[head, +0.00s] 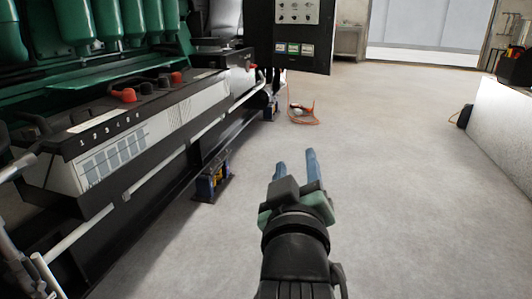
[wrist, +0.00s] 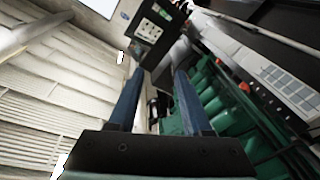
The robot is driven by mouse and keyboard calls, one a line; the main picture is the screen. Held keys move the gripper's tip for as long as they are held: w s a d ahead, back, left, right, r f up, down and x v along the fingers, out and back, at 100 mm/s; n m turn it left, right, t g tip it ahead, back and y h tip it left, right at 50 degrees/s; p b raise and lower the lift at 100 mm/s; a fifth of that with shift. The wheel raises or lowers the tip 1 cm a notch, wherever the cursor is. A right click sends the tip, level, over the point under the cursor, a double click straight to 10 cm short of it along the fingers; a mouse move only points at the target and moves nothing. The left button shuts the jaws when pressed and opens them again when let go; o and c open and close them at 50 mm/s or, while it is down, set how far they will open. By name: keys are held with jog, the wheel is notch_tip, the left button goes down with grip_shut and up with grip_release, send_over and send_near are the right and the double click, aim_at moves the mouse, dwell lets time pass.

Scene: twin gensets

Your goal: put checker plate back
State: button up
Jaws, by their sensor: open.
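I cannot make out a checker plate in either view. My gripper (head: 295,168) is in the lower middle of the head view, held out over the bare floor to the right of the green genset (head: 110,25). Its two blue fingers are apart with nothing between them. In the wrist view the open fingers (wrist: 158,98) point towards the black control cabinet (wrist: 157,28), with the genset to their right.
An orange cable (head: 303,115) lies on the floor below the control cabinet (head: 290,35). A white block (head: 500,125) stands at right. The floor between is clear.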

jog(key=s+a+r+m+t, duration=0.1)
jog(key=s+r+t, duration=0.2)
jog(key=s+r, duration=0.2)
jog(key=s+a+r+m+t+y, duration=0.1)
jog(key=s+r, duration=0.4)
jog(key=r, duration=0.6)
jog(key=s+a+r+m+t+y, duration=0.1)
jog(key=s+a+r+m+t, duration=0.1)
jog(key=s+r+t, duration=0.3)
notch_tip(320, 180, up, 3)
jog(key=shift+s+a+m, duration=0.25)
jog(key=shift+s+m, duration=0.15)
jog(key=shift+m, duration=0.1)
notch_tip(320, 180, up, 50)
jog(key=p, duration=5)
